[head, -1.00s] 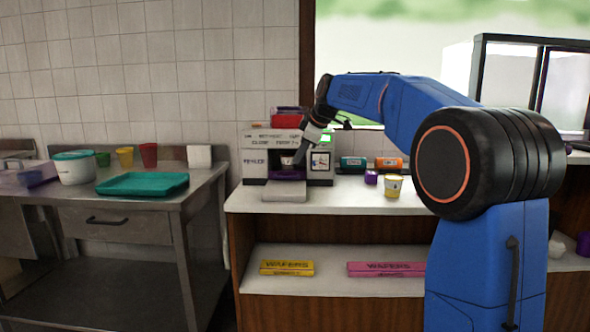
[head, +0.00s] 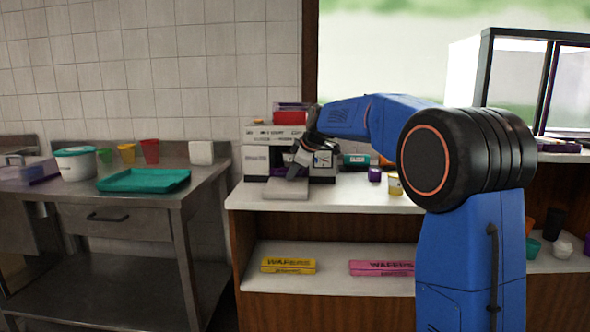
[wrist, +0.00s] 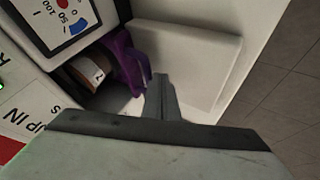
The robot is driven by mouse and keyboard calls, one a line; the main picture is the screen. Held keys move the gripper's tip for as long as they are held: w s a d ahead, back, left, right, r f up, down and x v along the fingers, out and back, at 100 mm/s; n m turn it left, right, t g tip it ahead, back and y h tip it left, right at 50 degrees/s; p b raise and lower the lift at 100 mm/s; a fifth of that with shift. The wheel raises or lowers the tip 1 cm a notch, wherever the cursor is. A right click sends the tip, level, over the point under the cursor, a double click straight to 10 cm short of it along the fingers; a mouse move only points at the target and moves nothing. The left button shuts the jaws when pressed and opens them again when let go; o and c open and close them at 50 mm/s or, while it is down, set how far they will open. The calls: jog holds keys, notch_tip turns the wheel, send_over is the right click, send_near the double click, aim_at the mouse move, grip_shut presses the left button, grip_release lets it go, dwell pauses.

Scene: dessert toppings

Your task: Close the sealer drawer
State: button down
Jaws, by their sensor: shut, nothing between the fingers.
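The white and grey sealer (head: 257,160) stands on the counter at the left end. Its drawer (head: 286,190) sticks out at the front as a pale slab; in the wrist view the drawer (wrist: 205,65) reaches out from the dark opening. A purple holder (wrist: 127,65) and a brown-and-white cup (wrist: 88,73) sit at the opening, the cup partly in shadow. My gripper (head: 292,173) is shut and empty, pointing down at the sealer's front. In the wrist view the fingertips (wrist: 159,82) are over the drawer near the purple holder; I cannot tell whether they touch.
A purple block (head: 374,174) and a yellow-and-white cup (head: 395,184) stand right of the sealer. A teal canister (head: 356,161) is behind them. Red containers (head: 290,117) lie on top of the sealer. The counter front (head: 330,200) is clear.

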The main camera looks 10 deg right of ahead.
jog(key=shift+w+f, duration=0.1)
dwell(0.3)
jog(key=shift+w+d, duration=0.15)
jog(key=shift+w, duration=0.45)
jog(key=shift+w+d, duration=0.1)
jog(key=shift+w, duration=0.2)
jog(key=shift+r, duration=0.25)
